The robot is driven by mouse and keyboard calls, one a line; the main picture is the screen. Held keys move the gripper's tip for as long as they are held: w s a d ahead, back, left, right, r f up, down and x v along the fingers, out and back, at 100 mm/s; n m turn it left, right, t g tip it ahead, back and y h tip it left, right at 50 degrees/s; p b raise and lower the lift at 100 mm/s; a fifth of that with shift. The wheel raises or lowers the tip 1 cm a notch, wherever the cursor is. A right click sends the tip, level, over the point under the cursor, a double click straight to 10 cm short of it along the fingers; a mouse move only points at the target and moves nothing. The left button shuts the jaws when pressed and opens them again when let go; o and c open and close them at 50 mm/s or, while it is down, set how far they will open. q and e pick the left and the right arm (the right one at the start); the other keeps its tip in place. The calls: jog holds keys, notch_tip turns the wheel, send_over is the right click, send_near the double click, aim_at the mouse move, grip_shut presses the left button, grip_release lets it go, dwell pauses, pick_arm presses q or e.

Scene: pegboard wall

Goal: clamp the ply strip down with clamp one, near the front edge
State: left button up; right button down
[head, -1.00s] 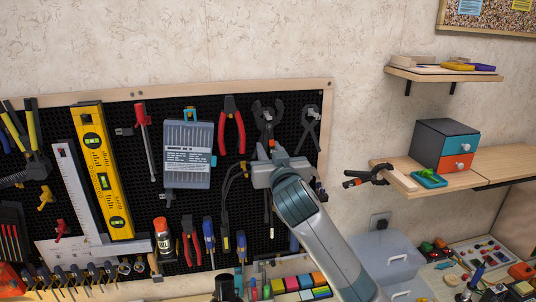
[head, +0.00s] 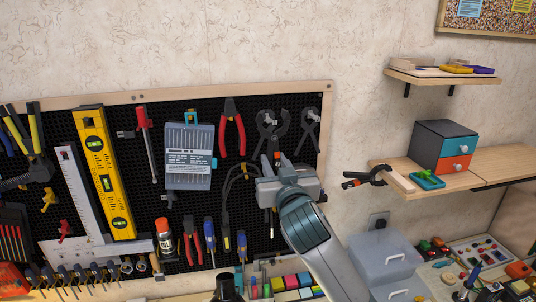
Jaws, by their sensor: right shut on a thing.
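My right gripper (head: 277,166) is in front of the pegboard's right part, shut on a black clamp (head: 269,123) with an orange part just above the gripper. The clamp's jaws point up; my gripper hides its lower part. A pale ply strip (head: 399,181) lies near the left end of the wooden shelf (head: 452,185) at right. Another black clamp (head: 366,178) with an orange tip sits at that shelf end, its jaws by the strip; I cannot tell how firmly it grips. No label shows which is clamp one. My left gripper is not in view.
A similar dark tool (head: 310,125) hangs right of the held clamp. A smaller shelf (head: 440,77) is above. A grey bin (head: 384,258) stands below. The wall between pegboard and shelf is clear.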

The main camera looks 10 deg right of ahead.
jog(key=s, duration=0.3)
jog(key=shift+p, duration=0.4)
jog(key=s+d+f+b, duration=0.1)
jog(key=s+f+b, duration=0.3)
jog(key=f, duration=0.6)
jog(key=s+d+f+b, duration=0.2)
jog(key=s+f+b, duration=0.3)
jog(key=f, duration=0.5)
jog(key=s+d+f+b, duration=0.1)
jog(key=s+f+b, duration=0.3)
jog(key=f, duration=0.6)
jog(key=shift+s+d+b, duration=0.15)
jog(key=shift+s+b, duration=0.05)
jog(key=shift+b, duration=1)
